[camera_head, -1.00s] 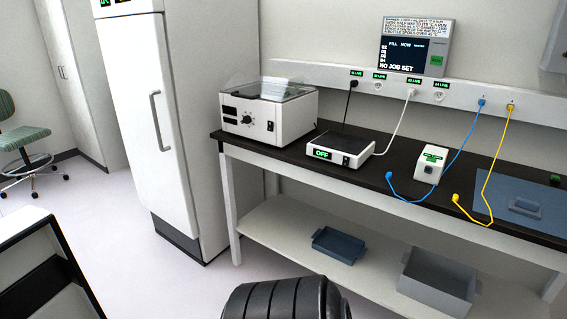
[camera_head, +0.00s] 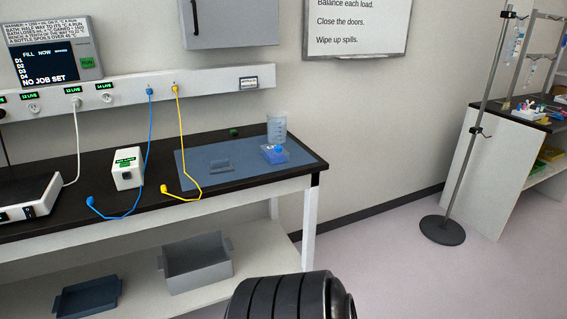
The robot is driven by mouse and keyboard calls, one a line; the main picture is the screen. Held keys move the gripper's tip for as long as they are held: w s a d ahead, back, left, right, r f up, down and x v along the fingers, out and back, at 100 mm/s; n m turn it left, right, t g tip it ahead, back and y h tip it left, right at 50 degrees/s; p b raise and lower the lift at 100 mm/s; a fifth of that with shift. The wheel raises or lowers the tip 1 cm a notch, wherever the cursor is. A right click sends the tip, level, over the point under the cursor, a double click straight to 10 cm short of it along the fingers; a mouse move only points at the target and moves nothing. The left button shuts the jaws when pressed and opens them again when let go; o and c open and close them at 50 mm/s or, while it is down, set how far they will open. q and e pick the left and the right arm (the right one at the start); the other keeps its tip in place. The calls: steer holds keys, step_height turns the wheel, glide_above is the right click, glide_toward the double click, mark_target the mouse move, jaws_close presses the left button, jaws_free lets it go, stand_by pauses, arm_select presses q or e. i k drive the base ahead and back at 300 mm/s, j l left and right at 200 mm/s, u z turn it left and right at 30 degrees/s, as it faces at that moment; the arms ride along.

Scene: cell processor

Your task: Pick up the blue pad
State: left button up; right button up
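A flat blue pad (camera_head: 255,173) lies on the right end of the black-topped bench. A small blue-grey piece with a raised handle (camera_head: 219,166) rests on its left part. A small bright blue holder with a blue-topped item (camera_head: 275,154) stands on its right part. A clear graduated beaker (camera_head: 277,129) stands at its back edge. Neither of my grippers is in view.
The bench (camera_head: 150,205) also carries a white box (camera_head: 127,168), a blue cable (camera_head: 112,216) and a yellow cable (camera_head: 180,199) left of the pad. A pole with a round base (camera_head: 442,230) stands at right.

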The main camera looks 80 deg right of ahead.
mark_target(219, 167)
steer(key=z, duration=2)
steer(key=i+z, duration=0.1)
steer(key=z, duration=0.15)
